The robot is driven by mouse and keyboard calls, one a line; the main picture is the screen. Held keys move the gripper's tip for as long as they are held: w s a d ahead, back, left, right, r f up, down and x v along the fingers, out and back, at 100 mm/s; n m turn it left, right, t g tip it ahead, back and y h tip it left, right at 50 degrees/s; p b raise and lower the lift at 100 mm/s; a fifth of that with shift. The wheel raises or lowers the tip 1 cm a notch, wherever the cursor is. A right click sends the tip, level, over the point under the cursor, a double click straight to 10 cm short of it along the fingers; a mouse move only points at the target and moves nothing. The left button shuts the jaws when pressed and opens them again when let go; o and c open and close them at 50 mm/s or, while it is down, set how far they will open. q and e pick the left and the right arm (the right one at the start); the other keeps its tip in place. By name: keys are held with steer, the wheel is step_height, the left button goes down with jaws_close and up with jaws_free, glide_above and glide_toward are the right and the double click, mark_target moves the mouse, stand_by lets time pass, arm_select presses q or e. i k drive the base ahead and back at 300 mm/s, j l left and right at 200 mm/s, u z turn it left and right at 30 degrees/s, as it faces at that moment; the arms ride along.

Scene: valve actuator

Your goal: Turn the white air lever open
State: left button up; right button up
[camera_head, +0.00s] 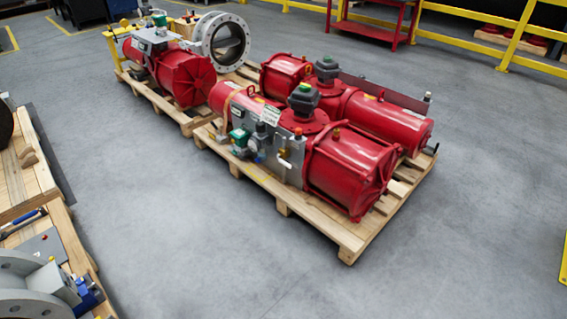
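A red valve actuator (345,165) lies on a wooden pallet in the middle of the head view. A grey panel (293,150) on its near side carries small fittings, among them a green-and-grey unit (240,138). A small pale part (285,164) on this panel may be the white air lever, but it is too small to tell for sure or to read its position. Neither of my grippers is in view.
The wooden pallet (345,238) also bears a second red actuator (390,122) behind. Another red actuator (180,75) with a flanged valve (222,40) stands back left. More pallets are at the left edge. Yellow railings (460,50) run behind. The grey floor (210,255) in front is clear.

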mark_target(278, 157)
steer(key=i+l+z, duration=0.1)
steer(key=i, duration=1.15)
